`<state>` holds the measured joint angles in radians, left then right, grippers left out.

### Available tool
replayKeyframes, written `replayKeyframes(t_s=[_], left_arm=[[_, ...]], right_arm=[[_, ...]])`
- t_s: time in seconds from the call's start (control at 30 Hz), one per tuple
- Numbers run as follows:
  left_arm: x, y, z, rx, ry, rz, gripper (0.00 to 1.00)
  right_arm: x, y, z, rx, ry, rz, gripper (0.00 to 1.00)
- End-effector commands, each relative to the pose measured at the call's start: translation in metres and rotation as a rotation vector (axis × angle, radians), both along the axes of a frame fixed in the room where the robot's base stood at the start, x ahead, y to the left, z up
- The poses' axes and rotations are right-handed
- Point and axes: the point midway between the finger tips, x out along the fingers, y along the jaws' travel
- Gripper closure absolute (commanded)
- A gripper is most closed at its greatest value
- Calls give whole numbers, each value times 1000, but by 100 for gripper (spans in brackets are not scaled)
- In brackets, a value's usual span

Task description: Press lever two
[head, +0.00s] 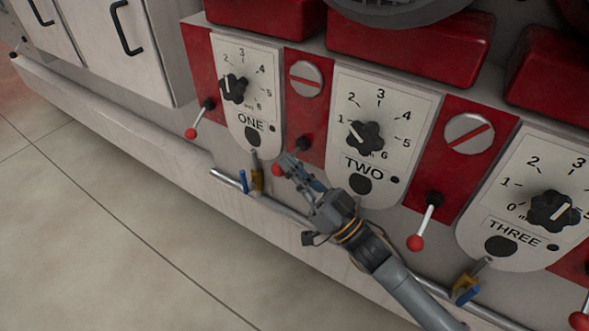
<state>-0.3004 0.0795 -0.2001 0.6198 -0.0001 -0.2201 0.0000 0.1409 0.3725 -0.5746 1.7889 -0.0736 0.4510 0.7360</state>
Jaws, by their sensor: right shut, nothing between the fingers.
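The lever (278,170) just left of the dial panel marked TWO (399,120) has a red ball end and a black base on the red strip. The fingertips of my right gripper (290,166) are shut and empty right at this ball and partly cover the lever's shaft. I cannot tell whether they touch it. The lever slants down and to the left. My left gripper is not in view.
Similar red-ball levers stand left of panel ONE (191,133) and left of panel THREE (415,242). A metal pipe (288,211) with yellow-and-blue valves (257,180) runs below the panels. Open tiled floor (90,230) lies at lower left.

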Motion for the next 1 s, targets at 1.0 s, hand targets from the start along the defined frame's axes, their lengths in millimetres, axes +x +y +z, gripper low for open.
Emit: replayKeyframes(t_s=[1.0], left_arm=[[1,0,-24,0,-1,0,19]], right_arm=[[0,0,-27,-76,-105,1,100]])
